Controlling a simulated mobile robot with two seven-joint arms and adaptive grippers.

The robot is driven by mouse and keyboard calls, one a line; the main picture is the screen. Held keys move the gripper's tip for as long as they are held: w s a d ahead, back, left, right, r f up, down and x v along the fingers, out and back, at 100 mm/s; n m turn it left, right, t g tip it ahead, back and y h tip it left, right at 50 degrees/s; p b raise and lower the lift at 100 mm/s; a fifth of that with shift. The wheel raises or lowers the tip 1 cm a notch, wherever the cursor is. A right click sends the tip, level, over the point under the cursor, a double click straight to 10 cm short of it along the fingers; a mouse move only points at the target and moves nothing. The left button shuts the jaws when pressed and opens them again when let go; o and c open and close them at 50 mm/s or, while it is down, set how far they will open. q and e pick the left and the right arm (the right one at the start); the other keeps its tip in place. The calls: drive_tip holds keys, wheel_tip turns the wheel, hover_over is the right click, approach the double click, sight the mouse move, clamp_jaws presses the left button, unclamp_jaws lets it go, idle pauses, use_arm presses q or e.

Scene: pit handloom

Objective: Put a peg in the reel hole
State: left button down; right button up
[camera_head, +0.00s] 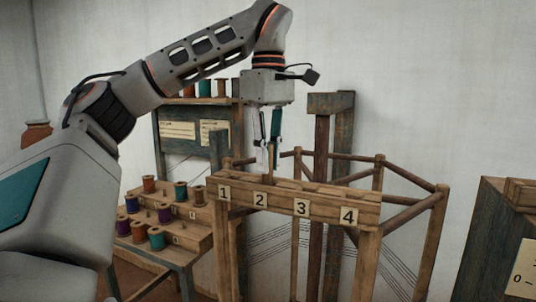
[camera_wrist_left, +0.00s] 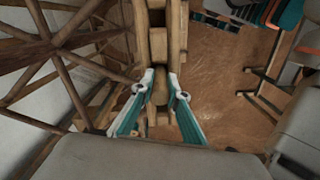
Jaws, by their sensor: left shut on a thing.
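My left gripper (camera_head: 267,148) points straight down over the wooden beam with number plates 1 to 4 (camera_head: 328,211). It is shut on a thin wooden peg (camera_head: 269,160), which stands upright just behind the plate marked 2 (camera_head: 261,200). The peg's lower end meets the beam's top edge in this view; I cannot tell whether it is inside a hole. In the left wrist view the fingertips (camera_wrist_left: 161,77) flank the peg, in line with the beam, where dark square holes (camera_wrist_left: 158,44) show. The right gripper is not in view.
The beam tops a wooden reel frame with posts and rails (camera_head: 408,214). A stepped rack with colored thread spools (camera_head: 157,238) stands to the left. A tall dark post (camera_head: 320,150) rises behind. A dark wooden cabinet (camera_head: 482,245) stands at the right.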

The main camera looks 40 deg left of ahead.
use_arm(q)
drive_tip(key=c, duration=1.9)
unclamp_jaws()
drive_tip(key=o, duration=0.4)
wheel_tip(320, 180, up, 2)
drive_tip(key=shift+r+p, duration=0.25)
drive_tip(key=shift+p, duration=0.9)
drive_tip(key=shift+r, duration=2.25)
